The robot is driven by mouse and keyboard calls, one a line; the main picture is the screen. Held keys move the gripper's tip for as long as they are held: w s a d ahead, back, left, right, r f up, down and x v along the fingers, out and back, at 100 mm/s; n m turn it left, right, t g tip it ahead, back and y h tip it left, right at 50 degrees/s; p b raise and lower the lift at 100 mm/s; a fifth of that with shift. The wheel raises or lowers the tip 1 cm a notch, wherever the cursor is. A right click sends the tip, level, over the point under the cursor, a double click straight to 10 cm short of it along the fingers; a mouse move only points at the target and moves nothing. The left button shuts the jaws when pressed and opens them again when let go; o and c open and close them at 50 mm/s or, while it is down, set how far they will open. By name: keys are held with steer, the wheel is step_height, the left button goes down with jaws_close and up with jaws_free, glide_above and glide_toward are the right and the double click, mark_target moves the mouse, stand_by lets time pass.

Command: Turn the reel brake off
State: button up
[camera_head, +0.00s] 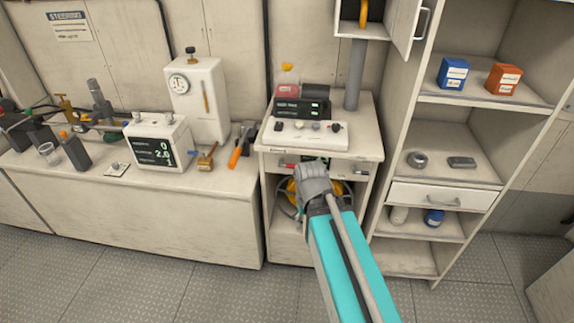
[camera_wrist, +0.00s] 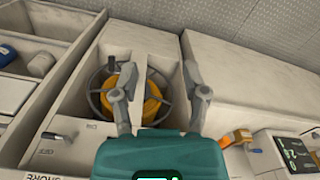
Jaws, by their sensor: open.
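The reel, wound with orange-yellow hose or cable (camera_wrist: 151,104), sits in an open bay of the cabinet, with a grey rim and a dark knob. In the head view its yellow winding (camera_head: 292,189) shows partly behind my gripper (camera_head: 313,172). In the wrist view my gripper (camera_wrist: 160,68) is open and empty, its two fingers apart in front of the bay. A small grey lever (camera_wrist: 62,136) stands on the labelled front panel left of the reel. In the head view a red-tipped lever (camera_head: 287,165) shows left of my gripper. I cannot tell which control is the brake.
A counter with a display box (camera_head: 158,142), orange-handled tool (camera_head: 238,150) and other fittings lies at the left. A control panel (camera_head: 304,134) sits above the bay. Open shelves (camera_head: 480,105) stand at the right. The floor (camera_head: 200,285) in front is clear.

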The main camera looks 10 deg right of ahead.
steer(key=shift+d, duration=0.2)
steer(key=n+t+h+b, duration=0.7)
steer(key=h+b, duration=0.8)
steer(key=b, duration=0.3)
glide_toward(289, 167)
steer(key=v, duration=0.2)
steer(key=shift+s+a+r, duration=0.1)
steer(key=shift+s+a, duration=0.1)
steer(key=shift+a, duration=0.15)
steer(key=shift+d, duration=0.1)
steer(key=b+x, duration=0.2)
steer(key=x, duration=1.1)
steer(key=shift+w+d, duration=0.2)
steer(key=shift+w, duration=0.05)
